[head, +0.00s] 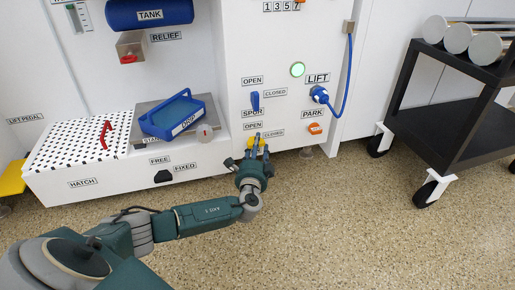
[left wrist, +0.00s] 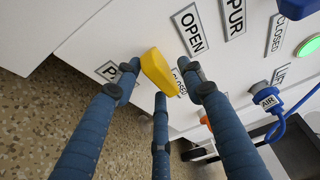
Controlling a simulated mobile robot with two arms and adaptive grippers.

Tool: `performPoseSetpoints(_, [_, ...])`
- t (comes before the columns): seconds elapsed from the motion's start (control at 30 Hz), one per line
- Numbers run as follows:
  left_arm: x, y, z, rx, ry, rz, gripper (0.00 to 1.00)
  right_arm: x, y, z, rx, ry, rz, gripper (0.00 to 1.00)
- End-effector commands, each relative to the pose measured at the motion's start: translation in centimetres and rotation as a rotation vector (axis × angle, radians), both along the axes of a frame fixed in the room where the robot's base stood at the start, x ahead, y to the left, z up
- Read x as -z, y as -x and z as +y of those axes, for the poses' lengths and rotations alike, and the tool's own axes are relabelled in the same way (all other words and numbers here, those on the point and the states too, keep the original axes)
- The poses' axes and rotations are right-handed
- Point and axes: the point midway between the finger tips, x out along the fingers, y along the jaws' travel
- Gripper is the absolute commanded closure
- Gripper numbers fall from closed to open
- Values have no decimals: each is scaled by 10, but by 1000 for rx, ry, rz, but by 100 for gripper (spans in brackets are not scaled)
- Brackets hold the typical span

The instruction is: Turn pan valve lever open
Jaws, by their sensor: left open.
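The yellow lever (head: 256,141) is low on the white cabinet front, beside an OPEN label (head: 253,126) and a CLOSED label (head: 273,133). In the left wrist view the yellow lever (left wrist: 157,70) lies between my fingers, its lower end over the CLOSED label (left wrist: 181,76). A label starting with P (left wrist: 108,71) is partly hidden by a finger. My left gripper (head: 250,158) is open at the lever, with its three fingers (left wrist: 160,80) spread around it. I cannot tell whether any finger touches it. My right gripper is not in view.
A blue lever (head: 255,101) sits just above, with its own OPEN and CLOSED labels. A blue plug and hose (head: 320,94) and an orange PARK switch (head: 315,128) are to the right. A blue DRIP tray (head: 180,116) is at left. A black cart (head: 455,110) stands at right.

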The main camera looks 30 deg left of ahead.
Motion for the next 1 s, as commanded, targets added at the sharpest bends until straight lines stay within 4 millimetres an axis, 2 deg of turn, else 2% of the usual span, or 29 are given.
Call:
performPoseSetpoints(0.07, [0, 0, 0, 0, 0, 0, 59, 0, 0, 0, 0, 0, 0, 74])
performPoseSetpoints(0.27, [0, 0, 0, 0, 0, 0, 99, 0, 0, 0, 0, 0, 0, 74])
performPoseSetpoints(0.57, [1, 0, 0, 0, 10, -13, 100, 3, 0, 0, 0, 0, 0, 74])
performPoseSetpoints(1.0, [4, 0, -2, -1, 185, -212, 100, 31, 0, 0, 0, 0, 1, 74])
